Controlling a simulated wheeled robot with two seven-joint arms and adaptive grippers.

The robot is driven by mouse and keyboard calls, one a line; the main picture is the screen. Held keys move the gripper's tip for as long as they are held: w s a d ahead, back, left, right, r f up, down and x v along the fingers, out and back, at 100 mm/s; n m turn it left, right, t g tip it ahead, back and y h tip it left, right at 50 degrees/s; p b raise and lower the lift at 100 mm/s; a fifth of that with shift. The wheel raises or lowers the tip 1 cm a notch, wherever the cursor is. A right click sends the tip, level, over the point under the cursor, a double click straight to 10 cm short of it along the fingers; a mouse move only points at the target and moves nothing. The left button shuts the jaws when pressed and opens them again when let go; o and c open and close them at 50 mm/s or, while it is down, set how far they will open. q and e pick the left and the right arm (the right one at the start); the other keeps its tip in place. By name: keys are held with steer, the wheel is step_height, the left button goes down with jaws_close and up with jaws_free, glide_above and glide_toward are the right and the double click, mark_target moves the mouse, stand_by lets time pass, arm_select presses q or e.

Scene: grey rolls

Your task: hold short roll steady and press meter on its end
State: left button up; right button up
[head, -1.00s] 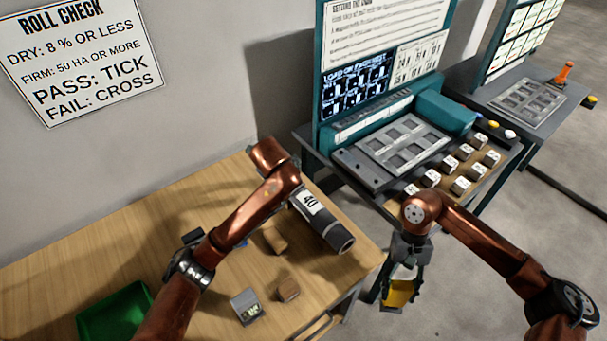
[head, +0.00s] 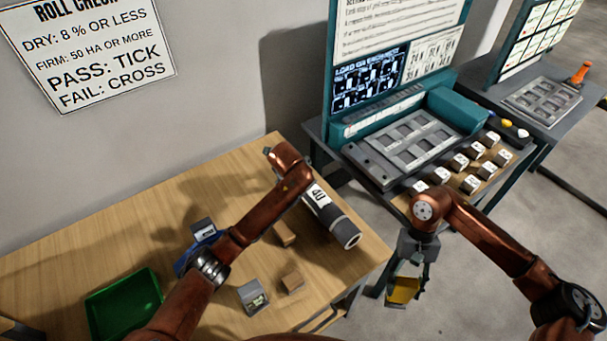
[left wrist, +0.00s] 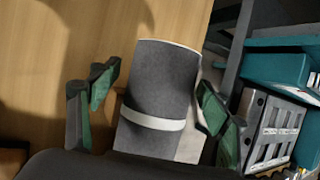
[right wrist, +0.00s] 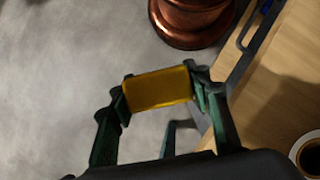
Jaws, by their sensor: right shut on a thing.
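A dark grey roll (head: 336,222) with a white label reading 40 lies on the wooden table near its right edge. In the left wrist view, the roll (left wrist: 155,95) with a white band lies between the spread fingers of my left gripper (left wrist: 158,88). A gap shows at the left finger; I cannot tell whether the right finger touches. In the head view, my own arm hides most of that gripper. My right gripper (head: 406,284) is shut on a yellow block-shaped meter (right wrist: 158,88), held off the table's right edge. A pale-rimmed round end (right wrist: 310,155) shows at the right wrist view's lower right.
Wooden blocks (head: 291,283) and a small grey device with a display (head: 253,298) lie on the table (head: 90,250). A green tray (head: 125,302) is at front left. A blue device (head: 200,238) sits behind my left arm. A teal station (head: 385,135) with labelled cubes stands right.

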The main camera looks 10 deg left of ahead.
arm_select(q)
steer(key=c, duration=1.5)
